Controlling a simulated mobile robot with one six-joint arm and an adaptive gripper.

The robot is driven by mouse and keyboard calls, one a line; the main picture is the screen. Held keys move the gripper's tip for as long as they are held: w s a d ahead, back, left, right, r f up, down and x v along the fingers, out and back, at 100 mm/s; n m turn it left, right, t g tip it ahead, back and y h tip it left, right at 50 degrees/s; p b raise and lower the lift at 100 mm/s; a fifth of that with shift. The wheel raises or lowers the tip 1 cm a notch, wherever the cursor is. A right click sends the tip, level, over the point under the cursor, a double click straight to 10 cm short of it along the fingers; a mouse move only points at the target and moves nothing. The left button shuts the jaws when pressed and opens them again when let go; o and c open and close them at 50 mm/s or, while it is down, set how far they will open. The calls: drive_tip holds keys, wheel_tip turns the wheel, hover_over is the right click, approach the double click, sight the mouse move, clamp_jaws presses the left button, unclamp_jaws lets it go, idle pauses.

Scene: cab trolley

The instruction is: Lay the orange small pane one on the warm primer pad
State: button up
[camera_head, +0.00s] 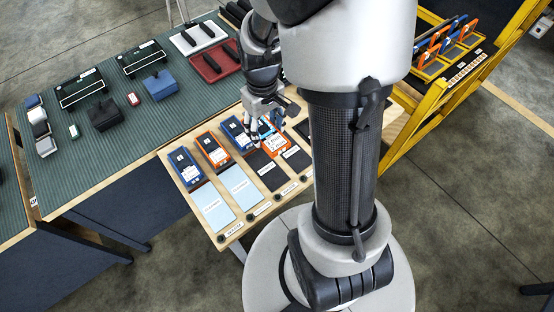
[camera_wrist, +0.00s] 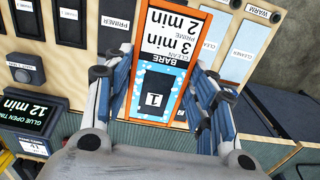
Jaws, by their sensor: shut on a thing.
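My gripper (camera_head: 265,128) is shut on an orange-framed pane (camera_head: 273,145), above the wooden board. In the wrist view the pane (camera_wrist: 154,98) lies between the fingers, with "BARE", "3 min clean", "2 min prime" and a tag marked 1. I cannot tell its height above the board. Two black pads (camera_head: 271,172) (camera_head: 297,156) are in front of it in the head view. A dark pad labelled PRIMER (camera_wrist: 115,24) is beside the pane in the wrist view. The pane hides part of the board. I cannot read which primer pad is the warm one.
Two light-blue cleaner pads (camera_head: 213,208) (camera_head: 240,185) are on the left; a WARM label (camera_wrist: 263,12) stands by one. A yellow trolley (camera_head: 435,90) is to the right.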

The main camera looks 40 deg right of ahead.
drive_tip(key=f+b, duration=0.6)
drive_tip(key=f, duration=1.2)
drive_tip(key=shift+a, duration=0.2)
drive_tip(key=shift+f, duration=0.15)
drive_tip(key=o, duration=1.3)
